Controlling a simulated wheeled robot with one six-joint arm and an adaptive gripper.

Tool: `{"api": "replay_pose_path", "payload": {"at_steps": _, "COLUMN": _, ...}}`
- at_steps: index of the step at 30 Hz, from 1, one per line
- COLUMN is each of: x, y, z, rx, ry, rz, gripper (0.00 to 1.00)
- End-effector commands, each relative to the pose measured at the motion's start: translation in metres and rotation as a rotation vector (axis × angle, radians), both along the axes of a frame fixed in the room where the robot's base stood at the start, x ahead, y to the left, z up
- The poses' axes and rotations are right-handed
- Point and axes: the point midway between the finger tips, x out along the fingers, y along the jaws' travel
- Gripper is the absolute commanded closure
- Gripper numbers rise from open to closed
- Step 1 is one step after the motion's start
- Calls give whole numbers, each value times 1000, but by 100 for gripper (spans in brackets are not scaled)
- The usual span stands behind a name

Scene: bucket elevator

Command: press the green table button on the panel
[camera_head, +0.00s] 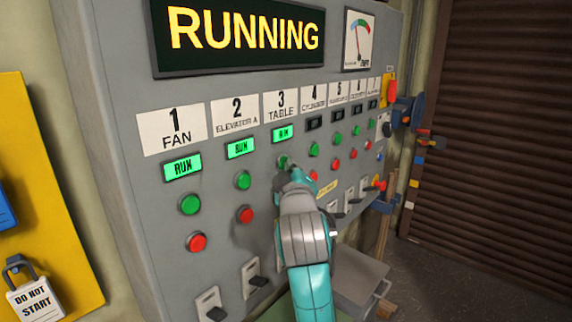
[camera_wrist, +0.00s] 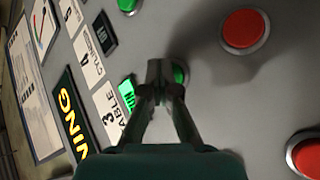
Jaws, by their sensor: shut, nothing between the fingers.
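The green table button (camera_head: 283,161) sits on the grey panel below the "3 TABLE" label (camera_head: 281,104) and a lit green RUN indicator (camera_head: 282,133). My gripper (camera_head: 295,173) is shut and empty, with its tips right at this button. In the wrist view the closed fingertips (camera_wrist: 160,70) cover much of the green button (camera_wrist: 180,74), which shows at their right edge. The tips look in contact with it or very close; I cannot tell how far it is pressed. The table's red button (camera_wrist: 245,28) is beyond the tips in the wrist view.
The big display (camera_head: 240,35) reads RUNNING. Fan and elevator A also show lit RUN indicators, with green buttons (camera_head: 243,180) and red buttons (camera_head: 246,214) to the left. More button columns continue right. A yellow board with a padlock (camera_head: 35,298) is at the left.

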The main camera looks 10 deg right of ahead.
Motion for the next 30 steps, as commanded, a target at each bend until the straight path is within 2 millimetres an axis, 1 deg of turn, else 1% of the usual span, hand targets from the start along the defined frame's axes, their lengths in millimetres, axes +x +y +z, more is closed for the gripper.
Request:
{"api": "replay_pose_path", "payload": {"at_steps": 13, "x": -14, "y": -10, "z": -1, "rx": 1, "ry": 0, "rz": 0, "gripper": 100}}
{"api": "replay_pose_path", "payload": {"at_steps": 24, "x": -16, "y": -11, "z": 0, "rx": 0, "ry": 0, "rz": 0, "gripper": 100}}
{"api": "replay_pose_path", "payload": {"at_steps": 30, "x": -28, "y": -20, "z": 0, "rx": 0, "ry": 0, "rz": -1, "gripper": 100}}
